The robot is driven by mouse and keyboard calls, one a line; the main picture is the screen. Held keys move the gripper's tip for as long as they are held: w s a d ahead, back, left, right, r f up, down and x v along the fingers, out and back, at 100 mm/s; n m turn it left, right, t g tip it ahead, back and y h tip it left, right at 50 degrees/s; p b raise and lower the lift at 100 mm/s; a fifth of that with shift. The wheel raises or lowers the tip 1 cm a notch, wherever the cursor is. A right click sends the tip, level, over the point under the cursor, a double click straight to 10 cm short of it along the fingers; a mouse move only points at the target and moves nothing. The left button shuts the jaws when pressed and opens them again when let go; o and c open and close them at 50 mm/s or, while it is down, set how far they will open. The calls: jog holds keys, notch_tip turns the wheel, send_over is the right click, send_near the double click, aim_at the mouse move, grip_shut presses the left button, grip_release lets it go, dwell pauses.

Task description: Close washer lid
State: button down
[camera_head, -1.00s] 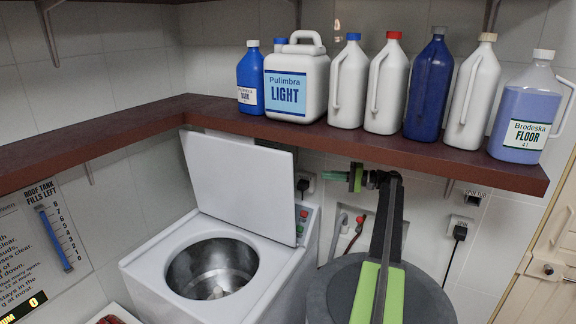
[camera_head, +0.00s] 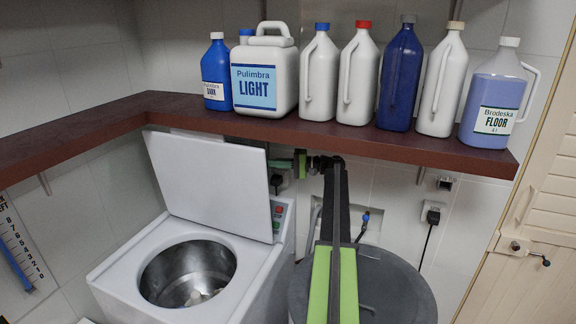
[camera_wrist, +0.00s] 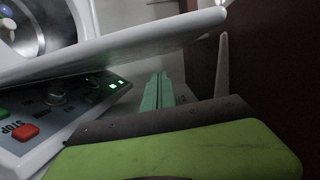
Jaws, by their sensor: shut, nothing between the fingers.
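The white washer (camera_head: 118,277) stands at the lower left in the head view, its round metal drum (camera_head: 188,272) uncovered. Its flat white lid (camera_head: 208,180) stands raised, leaning back toward the shelf. My gripper (camera_head: 280,164) has green fingers and is shut and empty, at the lid's upper right edge. In the wrist view the closed fingertips (camera_wrist: 159,78) point into the space behind the lid (camera_wrist: 130,45), on the side away from the drum. I cannot tell whether they touch it. The control panel (camera_wrist: 60,105) with a red stop button shows below the lid.
A dark red shelf (camera_head: 330,138) runs close above my gripper and carries several bottles, among them a white Light jug (camera_head: 265,88). A dark round tub (camera_head: 395,290) stands right of the washer. A louvred door (camera_head: 530,240) is at the right.

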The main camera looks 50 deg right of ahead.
jog(key=shift+s+a+f, duration=0.1)
jog(key=shift+s+a, duration=0.15)
jog(key=shift+a, duration=0.35)
jog(key=shift+s+a+f, duration=0.1)
jog(key=shift+s+a, duration=0.1)
jog(key=shift+a, duration=0.45)
jog(key=shift+s+a+f, duration=0.1)
jog(key=shift+s+a, duration=0.15)
jog(key=shift+a, duration=0.35)
jog(key=shift+s+r, duration=0.1)
